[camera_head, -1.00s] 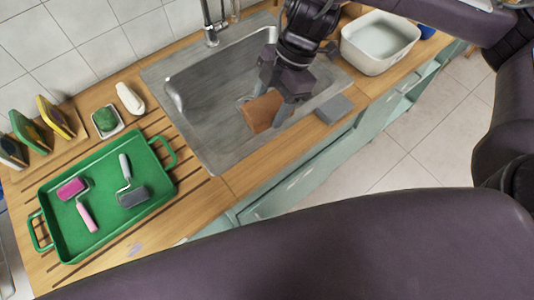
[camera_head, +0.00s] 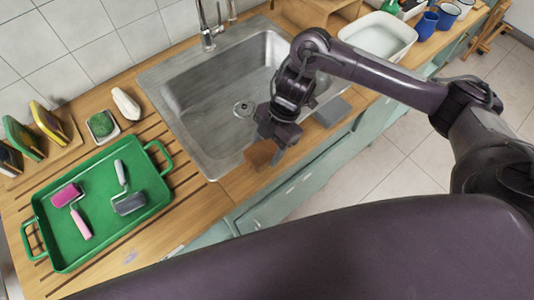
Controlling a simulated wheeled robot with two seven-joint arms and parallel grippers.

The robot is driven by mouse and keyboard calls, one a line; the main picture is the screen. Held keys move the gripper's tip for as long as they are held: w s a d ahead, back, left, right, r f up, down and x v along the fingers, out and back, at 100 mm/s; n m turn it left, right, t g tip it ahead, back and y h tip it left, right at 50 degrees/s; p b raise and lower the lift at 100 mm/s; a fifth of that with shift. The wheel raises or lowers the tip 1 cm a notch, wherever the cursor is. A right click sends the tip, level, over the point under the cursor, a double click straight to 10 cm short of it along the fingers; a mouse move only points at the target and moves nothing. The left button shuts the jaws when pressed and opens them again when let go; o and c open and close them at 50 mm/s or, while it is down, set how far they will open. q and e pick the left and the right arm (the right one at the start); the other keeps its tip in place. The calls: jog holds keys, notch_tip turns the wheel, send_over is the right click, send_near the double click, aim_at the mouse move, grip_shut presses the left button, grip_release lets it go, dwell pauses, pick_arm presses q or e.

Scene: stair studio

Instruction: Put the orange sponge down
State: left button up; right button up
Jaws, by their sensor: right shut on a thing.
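The orange-brown sponge (camera_head: 261,154) is between the fingers of my right gripper (camera_head: 272,143). The gripper is shut on it, at the sink's front edge, over the wooden counter strip. I cannot tell whether the sponge touches the counter. My right arm reaches in from the right. The fingers hide part of the sponge. My left gripper is not in view.
The steel sink (camera_head: 215,100) is empty. A grey block (camera_head: 332,111) lies on its front rim, right of the gripper. A green tray (camera_head: 150,210) with two small rollers is at left. A white basin (camera_head: 378,36) stands at right. Bare counter (camera_head: 235,185) lies left of the sponge.

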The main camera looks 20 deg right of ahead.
aim_at(267, 153)
jog(key=shift+f+b, duration=0.3)
jog(key=shift+f, duration=1.65)
jog(key=shift+f, duration=0.15)
jog(key=o, duration=0.9)
jog(key=shift+o, duration=0.2)
jog(key=shift+w+d+r, duration=0.1)
jog(key=shift+r, duration=0.4)
jog(key=v, duration=1.1)
jog(key=shift+r+p, duration=0.15)
jog(key=shift+p, duration=0.25)
